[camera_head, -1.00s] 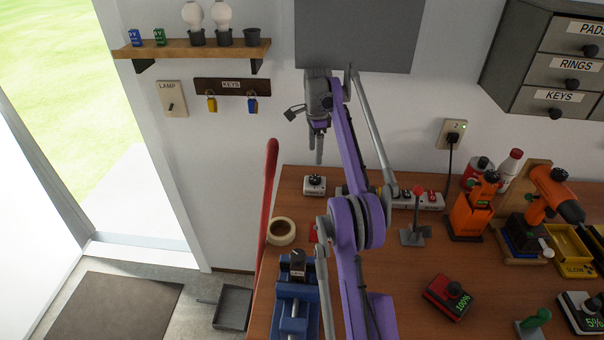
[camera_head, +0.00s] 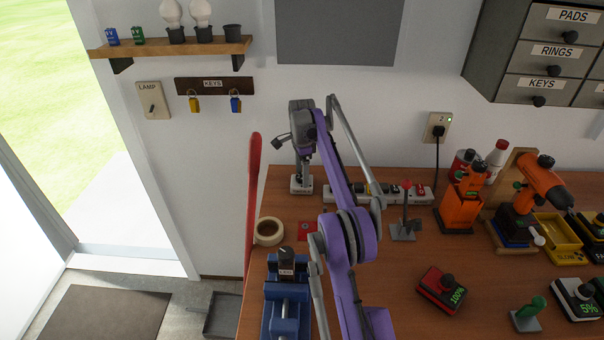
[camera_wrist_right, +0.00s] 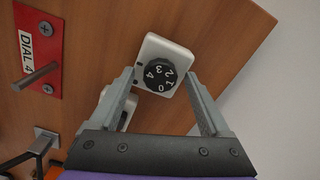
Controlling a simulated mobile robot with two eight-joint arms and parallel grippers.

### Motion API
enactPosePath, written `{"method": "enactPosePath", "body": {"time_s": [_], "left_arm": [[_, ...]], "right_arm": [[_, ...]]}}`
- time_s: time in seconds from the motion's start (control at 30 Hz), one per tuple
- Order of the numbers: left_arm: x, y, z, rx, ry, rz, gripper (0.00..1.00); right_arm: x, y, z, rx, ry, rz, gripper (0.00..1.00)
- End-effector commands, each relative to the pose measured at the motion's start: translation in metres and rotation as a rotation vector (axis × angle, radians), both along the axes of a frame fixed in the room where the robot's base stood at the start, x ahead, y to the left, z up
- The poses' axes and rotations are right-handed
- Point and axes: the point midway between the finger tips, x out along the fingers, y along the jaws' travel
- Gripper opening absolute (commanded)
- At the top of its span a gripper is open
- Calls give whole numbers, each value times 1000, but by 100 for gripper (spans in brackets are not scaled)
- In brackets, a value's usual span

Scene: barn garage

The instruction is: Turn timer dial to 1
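The timer dial (camera_wrist_right: 160,76), a black round knob with white numbers 0 to 4 on a white box, shows at the top centre of the right wrist view. In the head view its white box (camera_head: 301,187) stands at the back left of the workbench, partly covered by my right gripper (camera_head: 302,178). In the wrist view my right gripper (camera_wrist_right: 160,82) is open, with one finger on each side of the dial. I see gaps at the knob; I cannot tell whether a finger touches it. Which number is set is unclear. My left gripper is not in view.
A red DIAL 4 plate (camera_wrist_right: 39,57) with a metal peg lies beside the dial. A power strip (camera_head: 372,190) is to its right. A tape roll (camera_head: 269,231) and blue vise (camera_head: 286,305) are nearer. Orange tools (camera_head: 462,200) stand at right.

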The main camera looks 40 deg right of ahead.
Motion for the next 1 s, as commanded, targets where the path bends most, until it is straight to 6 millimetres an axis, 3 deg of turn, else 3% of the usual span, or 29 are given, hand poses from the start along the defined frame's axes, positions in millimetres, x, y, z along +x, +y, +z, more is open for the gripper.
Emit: {"method": "enactPosePath", "body": {"time_s": [0.07, 0.43, 0.77, 1.0], "left_arm": [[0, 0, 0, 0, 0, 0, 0], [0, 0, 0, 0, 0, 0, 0], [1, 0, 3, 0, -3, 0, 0], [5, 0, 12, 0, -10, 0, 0]], "right_arm": [[0, 0, 0, 0, 0, 0, 65], [0, 0, 0, 0, 0, 0, 0], [0, 0, 1, 0, 0, 42, 0], [1, 0, 2, 0, 0, 184, 0]]}}
